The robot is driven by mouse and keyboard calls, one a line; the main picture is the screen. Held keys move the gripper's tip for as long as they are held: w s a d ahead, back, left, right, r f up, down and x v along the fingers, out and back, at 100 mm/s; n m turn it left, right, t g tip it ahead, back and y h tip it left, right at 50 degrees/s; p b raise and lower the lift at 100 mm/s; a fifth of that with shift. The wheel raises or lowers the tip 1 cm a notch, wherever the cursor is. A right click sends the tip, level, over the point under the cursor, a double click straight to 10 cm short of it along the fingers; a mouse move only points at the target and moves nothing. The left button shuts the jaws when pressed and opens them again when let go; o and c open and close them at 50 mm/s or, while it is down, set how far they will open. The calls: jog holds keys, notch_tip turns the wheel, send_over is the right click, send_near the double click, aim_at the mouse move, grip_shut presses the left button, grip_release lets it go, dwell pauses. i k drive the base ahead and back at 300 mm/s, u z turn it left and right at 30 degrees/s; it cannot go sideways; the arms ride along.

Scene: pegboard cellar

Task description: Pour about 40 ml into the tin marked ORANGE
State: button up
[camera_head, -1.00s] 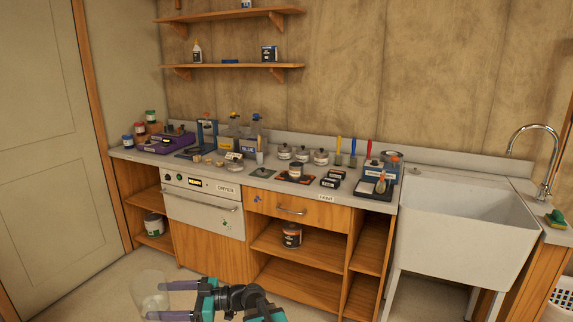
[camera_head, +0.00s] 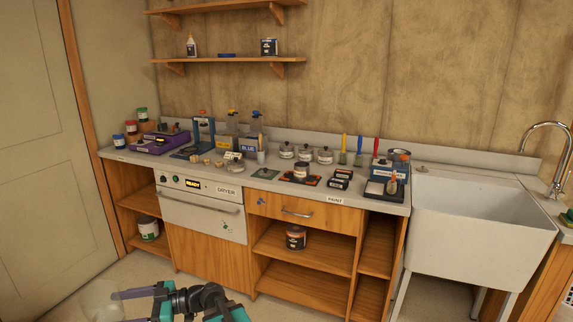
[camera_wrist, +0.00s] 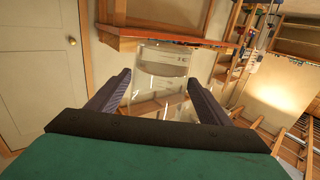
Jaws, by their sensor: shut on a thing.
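My gripper (camera_head: 116,307) is at the bottom left of the head view, low in front of the cabinets. It is shut on a clear beaker (camera_head: 97,302), partly cut off by the frame. In the wrist view the beaker (camera_wrist: 160,72) sits between both dark fingers; I cannot tell how much liquid is in it. A tin with an orange-banded dark label (camera_head: 296,238) stands on the open shelf under the drawer. Another small tin (camera_head: 301,171) stands on a dark and orange mat on the counter. No label reading ORANGE is legible.
The counter (camera_head: 262,187) carries lidded pots (camera_head: 305,154), bottles, brushes and a purple device (camera_head: 160,143). A dryer (camera_head: 200,205) showing READY is below it. A white sink (camera_head: 480,225) is at right. A green-labelled tin (camera_head: 148,228) stands in the left cabinet.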

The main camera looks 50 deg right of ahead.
aim_at(302, 173)
jog(key=i, duration=1.1)
jog(key=z, duration=0.15)
